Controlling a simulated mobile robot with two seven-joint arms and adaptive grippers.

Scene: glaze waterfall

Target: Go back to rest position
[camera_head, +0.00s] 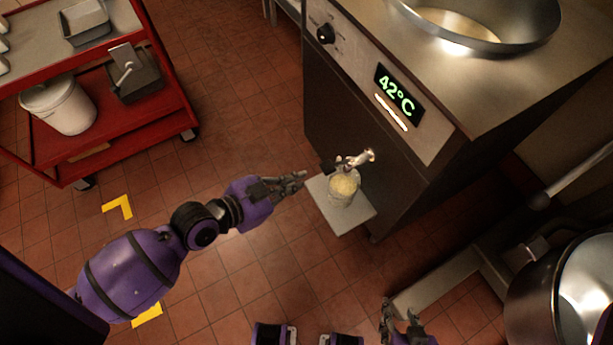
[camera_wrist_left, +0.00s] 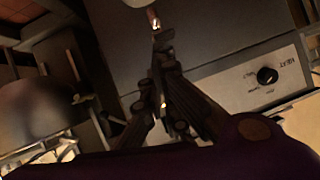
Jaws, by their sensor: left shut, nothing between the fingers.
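My left gripper (camera_head: 303,181) reaches in from the left and is shut and empty. Its fingertips are a little left of the tap (camera_head: 362,157) and the cup, apart from both. In the left wrist view the dark fingers (camera_wrist_left: 163,60) are together, with the shiny tap end (camera_wrist_left: 155,20) just beyond them. The clear cup (camera_head: 343,191) with pale yellow contents stands upright on a small shelf (camera_head: 352,220) below the tap. My right gripper (camera_head: 400,312) is at the bottom edge, its fingers apart with nothing seen between them.
The steel machine (camera_head: 340,110) with a 42°C display (camera_head: 399,94) and a round basin (camera_head: 480,20) stands at the upper right. A red cart (camera_head: 150,140) is at the upper left. A steel pot (camera_head: 545,290) is at the lower right. Tiled floor around my left arm is clear.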

